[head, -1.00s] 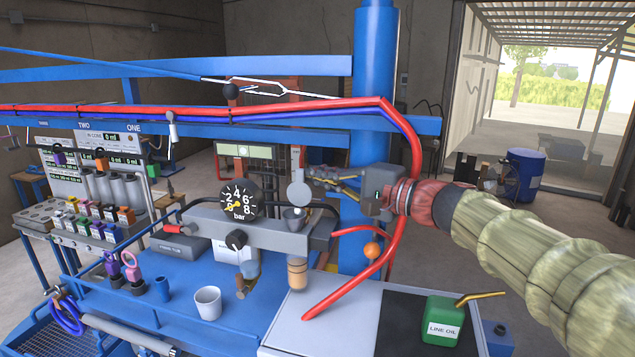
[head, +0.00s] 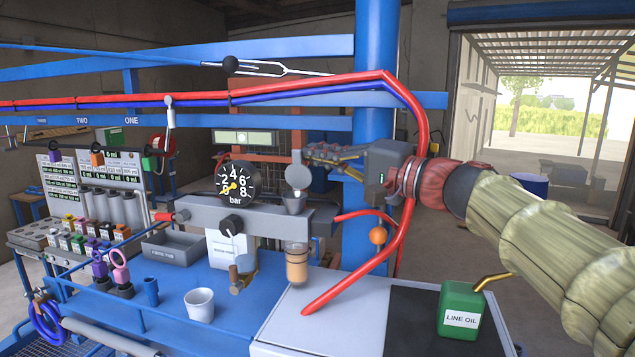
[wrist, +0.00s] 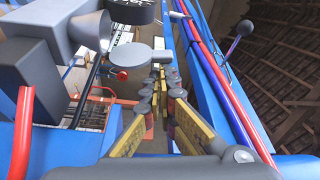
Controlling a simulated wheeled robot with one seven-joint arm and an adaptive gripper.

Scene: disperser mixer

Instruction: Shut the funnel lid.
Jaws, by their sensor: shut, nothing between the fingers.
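The funnel (head: 294,203) is a small grey cone on the grey regulator bar. Its round grey lid (head: 298,176) stands raised above it, so the funnel is open. In the wrist view the lid (wrist: 136,57) is a flat grey disc just ahead of the fingertips, with the dark grey funnel (wrist: 85,40) to its left. My gripper (head: 310,153) is shut and empty, at the upper right of the lid in the head view. It also shows in the wrist view (wrist: 162,76), its fingers together at the tips. I cannot tell whether they touch the lid.
A pressure gauge (head: 236,181) and black knob (head: 231,225) sit left of the funnel. A red hose (head: 408,220) loops below my wrist, near the blue column (head: 376,60). A white cup (head: 199,305) and green oil can (head: 461,308) stand lower down.

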